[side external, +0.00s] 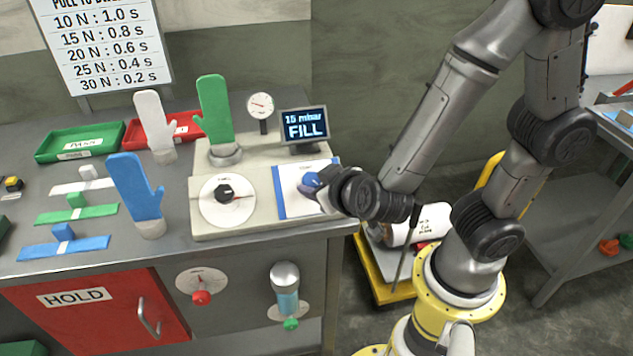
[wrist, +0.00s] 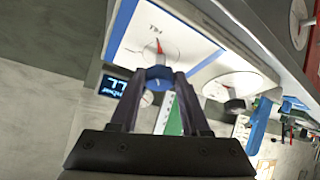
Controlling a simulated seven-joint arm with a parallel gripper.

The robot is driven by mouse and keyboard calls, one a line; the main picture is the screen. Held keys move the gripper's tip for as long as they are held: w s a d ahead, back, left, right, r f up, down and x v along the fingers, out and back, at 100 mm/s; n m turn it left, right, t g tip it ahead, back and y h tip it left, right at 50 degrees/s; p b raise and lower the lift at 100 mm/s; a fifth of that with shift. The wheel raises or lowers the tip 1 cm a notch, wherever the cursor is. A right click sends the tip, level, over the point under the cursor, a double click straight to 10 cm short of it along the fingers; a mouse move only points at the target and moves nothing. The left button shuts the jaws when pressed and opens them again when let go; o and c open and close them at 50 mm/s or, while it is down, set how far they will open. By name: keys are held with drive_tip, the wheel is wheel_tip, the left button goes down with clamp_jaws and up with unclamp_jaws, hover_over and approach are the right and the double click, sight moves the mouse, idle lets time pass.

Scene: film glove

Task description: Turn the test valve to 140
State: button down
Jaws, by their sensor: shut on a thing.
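The test valve is a blue knob (side external: 311,181) on a white panel with a blue left edge, on the right of the pale test bench (side external: 245,215). My gripper (side external: 318,186) reaches in from the right and is shut on the knob, covering part of it. In the wrist view the blue knob (wrist: 158,74) sits between the fingertips of my gripper (wrist: 156,80). A red-tipped pointer (wrist: 158,46) shows beyond the knob on a white dial. The dial's numbers are too small to read.
A screen (side external: 304,125) reads "15 mbar FILL". A black knob (side external: 224,192) is left of the valve. A green glove (side external: 215,108) stands upright on the bench; white (side external: 154,122) and blue (side external: 138,190) gloves stand to its left. A round gauge (side external: 260,105) stands behind.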

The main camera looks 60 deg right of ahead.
drive_tip(key=shift+r, duration=0.1)
drive_tip(key=shift+c, duration=1.9)
unclamp_jaws()
drive_tip(key=v, duration=0.7)
drive_tip(key=shift+s+r, duration=0.1)
drive_tip(key=shift+s, duration=0.05)
